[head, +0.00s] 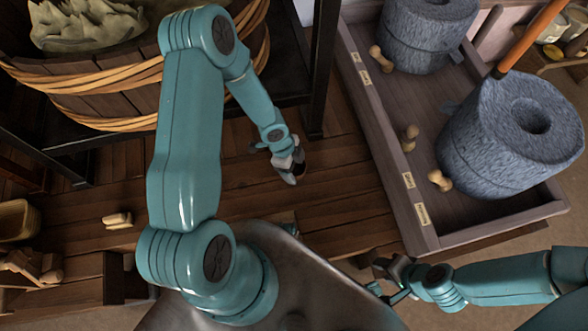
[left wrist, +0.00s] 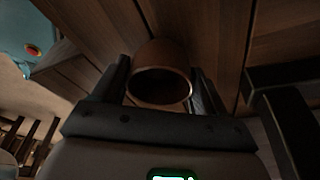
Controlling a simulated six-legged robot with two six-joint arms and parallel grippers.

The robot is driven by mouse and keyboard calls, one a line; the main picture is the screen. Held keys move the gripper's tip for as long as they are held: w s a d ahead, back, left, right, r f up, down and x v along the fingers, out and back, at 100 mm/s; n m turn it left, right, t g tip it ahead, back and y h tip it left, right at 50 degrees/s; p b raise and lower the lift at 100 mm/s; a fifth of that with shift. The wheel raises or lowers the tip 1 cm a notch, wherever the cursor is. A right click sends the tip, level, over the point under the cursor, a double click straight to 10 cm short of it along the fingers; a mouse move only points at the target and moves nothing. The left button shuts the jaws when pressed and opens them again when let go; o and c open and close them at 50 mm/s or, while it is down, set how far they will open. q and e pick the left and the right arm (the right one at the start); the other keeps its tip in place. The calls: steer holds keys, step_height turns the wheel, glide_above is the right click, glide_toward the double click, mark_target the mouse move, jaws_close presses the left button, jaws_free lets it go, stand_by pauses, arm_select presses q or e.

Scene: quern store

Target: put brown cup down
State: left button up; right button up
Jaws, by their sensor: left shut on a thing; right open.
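The brown cup (left wrist: 161,55) shows in the left wrist view, with its round mouth facing the camera and wooden boards behind it. My left gripper (left wrist: 160,88) is shut on the cup, with one dark finger on each side. In the head view my left gripper (head: 292,172) is over the plank surface (head: 338,188), left of the long tray. The cup is mostly hidden there. I cannot tell whether its base touches the boards. My right gripper (head: 382,278) is open and empty at the lower middle, below the tray.
A wooden tray (head: 375,130) holds two grey millstones (head: 510,135) (head: 425,30) and small wooden pegs. A large bound tub (head: 110,90) stands at upper left, beside a dark frame post (head: 322,70). Small pale pieces (head: 117,220) lie at left. Planks around the left gripper are clear.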

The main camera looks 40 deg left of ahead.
arm_select(q)
steer(key=shift+f, duration=0.25)
steer(key=o, duration=1.1)
arm_select(e)
steer(key=shift+f, duration=0.25)
arm_select(q)
steer(key=p+v, duration=1.2)
steer(key=p, duration=0.2)
steer(key=s+d+r+n, duration=0.1)
steer(key=s+d+n, duration=0.2)
steer(key=d+n, duration=0.2)
steer(key=s+d+r+n, duration=0.2)
steer(key=s+d+n, duration=0.1)
steer(key=d+n, duration=0.2)
steer(key=s+d+r+n+h, duration=0.1)
steer(key=s+d+n, duration=0.2)
steer(key=d+n, duration=0.2)
steer(key=shift+d+r+n+g, duration=0.25)
steer(key=shift+r+n+g, duration=0.05)
steer(key=shift+n, duration=0.4)
arm_select(e)
step_height(320, 180, up, 14)
